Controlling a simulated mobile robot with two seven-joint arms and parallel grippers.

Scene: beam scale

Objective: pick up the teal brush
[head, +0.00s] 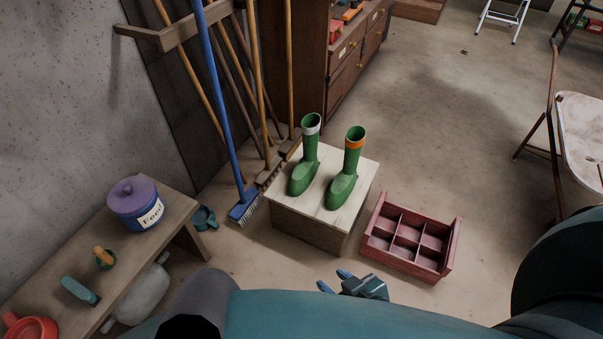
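The teal brush (80,290) looks to be the small teal block lying on the wooden bench (175,215) at the lower left; its bristles are hard to make out. No gripper is near it. My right gripper (333,280) shows at the bottom middle, with two blue fingertips apart and nothing seen between them. It is over the floor, in front of the low wooden box and well to the right of the bench. My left gripper is not in view.
Green boots (343,190) stand on the wooden box (300,227). A red crate (405,262) and blue broom (228,120) stand nearby.

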